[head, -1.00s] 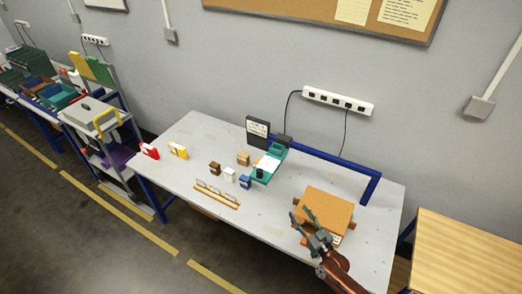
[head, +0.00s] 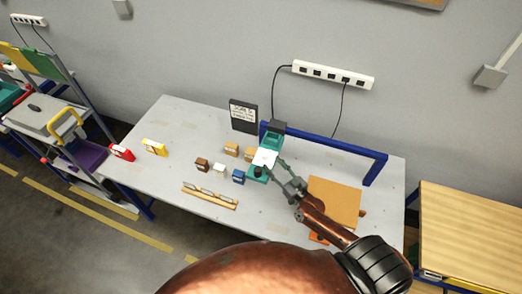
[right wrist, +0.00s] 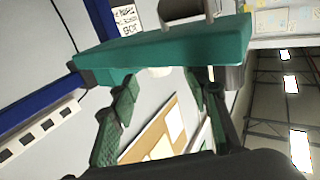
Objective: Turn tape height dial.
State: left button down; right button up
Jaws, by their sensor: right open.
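I cannot tell for certain whether this knob is the tape height dial. My right gripper (head: 277,170) is open beside the plotter's front right side. Contact cannot be told. My left gripper is out of view.
Small brown, white and blue boxes (head: 238,177) stand left of the plotter. A wooden rack (head: 210,196) lies in front of them. A brown board (head: 335,200) lies to the right, under my right arm. A blue rail (head: 330,150) runs behind. A black sign (head: 243,116) stands at back left.

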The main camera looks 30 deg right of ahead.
aim_at(268, 158)
jog(key=shift+w+a+p, duration=0.15)
jog(key=shift+w+p, duration=0.1)
jog(key=shift+w, duration=1.55)
jog(key=shift+w+a+p, duration=0.15)
jog(key=shift+w+p, duration=0.05)
jog(key=shift+w, duration=1.55)
jog(key=shift+c, duration=0.2)
grip_shut()
